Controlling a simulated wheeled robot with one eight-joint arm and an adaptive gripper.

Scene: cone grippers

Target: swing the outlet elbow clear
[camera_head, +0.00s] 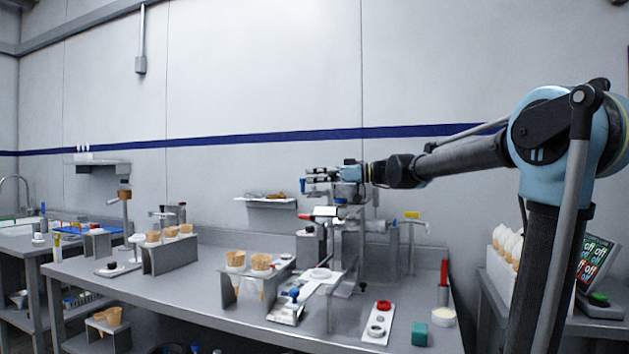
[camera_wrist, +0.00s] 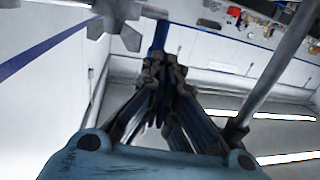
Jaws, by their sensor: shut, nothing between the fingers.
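My gripper (camera_head: 318,177) is at the end of the arm, reaching left above the grey dispensing machine (camera_head: 348,245) in the middle of the bench. In the wrist view the gripper's fingers (camera_wrist: 163,62) are drawn together with no object held between them. A grey metal part with flat lobes (camera_wrist: 122,25) shows at the top left of the wrist view, apart from the fingers. I cannot tell which part is the outlet elbow.
Cone holders (camera_head: 257,263) stand on the bench in front and to the left. A red-and-white button plate (camera_head: 380,318), a green block (camera_head: 419,333) and a white cup (camera_head: 442,317) lie at the front right. A wall shelf (camera_head: 268,202) is behind the machine. The air above the bench's left side is clear.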

